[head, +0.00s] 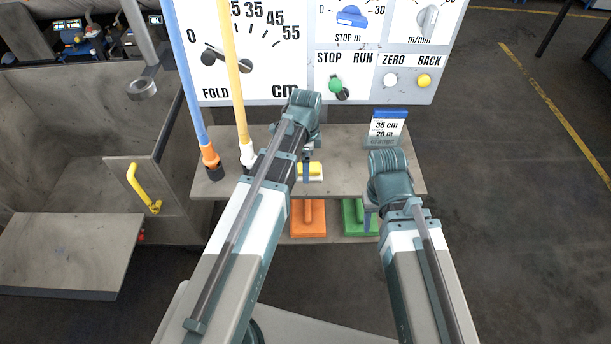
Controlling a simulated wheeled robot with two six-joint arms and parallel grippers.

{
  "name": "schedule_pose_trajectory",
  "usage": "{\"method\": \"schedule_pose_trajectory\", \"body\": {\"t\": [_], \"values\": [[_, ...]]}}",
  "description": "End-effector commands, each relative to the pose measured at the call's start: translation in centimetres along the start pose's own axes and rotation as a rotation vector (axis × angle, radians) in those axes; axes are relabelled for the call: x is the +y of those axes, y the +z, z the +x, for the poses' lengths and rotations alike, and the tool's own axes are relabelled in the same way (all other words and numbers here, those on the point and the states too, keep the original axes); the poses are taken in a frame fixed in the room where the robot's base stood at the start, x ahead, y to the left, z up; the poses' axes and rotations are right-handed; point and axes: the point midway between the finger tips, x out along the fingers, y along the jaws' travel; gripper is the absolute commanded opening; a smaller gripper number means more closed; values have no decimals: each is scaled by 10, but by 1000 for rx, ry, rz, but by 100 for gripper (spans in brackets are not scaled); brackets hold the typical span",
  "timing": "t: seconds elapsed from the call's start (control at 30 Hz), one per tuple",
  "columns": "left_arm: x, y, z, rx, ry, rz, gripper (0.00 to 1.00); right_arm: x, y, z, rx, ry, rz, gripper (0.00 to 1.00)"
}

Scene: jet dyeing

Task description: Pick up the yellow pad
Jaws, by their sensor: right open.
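The yellow pad (316,169) lies on the upper grey shelf below the control panel, with a pale part under its yellow top. My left arm hides its left side. My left gripper (306,168) hangs down from its wrist, in front of or over the pad in the picture. Its fingers are small and dark, and I cannot tell whether they touch the pad or are open. My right gripper (369,218) is open, lower and further right, in front of the green pad. Its wrist hides much of the fingers.
An orange pad (309,222) and a green pad (353,216) sit on the lower shelf. A card stand (387,127) stands at the upper shelf's back right. A blue pole (190,90) and a yellow pole (235,85) rise at left. A grey open bin (60,170) is further left.

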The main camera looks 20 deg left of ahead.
Motion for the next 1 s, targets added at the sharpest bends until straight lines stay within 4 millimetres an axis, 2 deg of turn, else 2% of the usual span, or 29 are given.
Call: {"method": "schedule_pose_trajectory", "body": {"t": [0.03,0.1,0.37,0.47,0.87,1.0], "values": [[0,0,12,0,0,0,100,-1,-1,12,0,0,0,50],[0,0,17,0,0,0,100,-2,-1,17,0,0,0,50],[0,0,16,0,0,0,100,-2,-1,15,0,0,0,50],[0,0,15,0,0,0,86,-2,-1,15,0,0,0,50],[0,0,16,0,0,0,14,-2,-1,15,0,0,0,50],[0,0,16,0,0,0,11,-2,-1,15,0,0,0,50]]}}
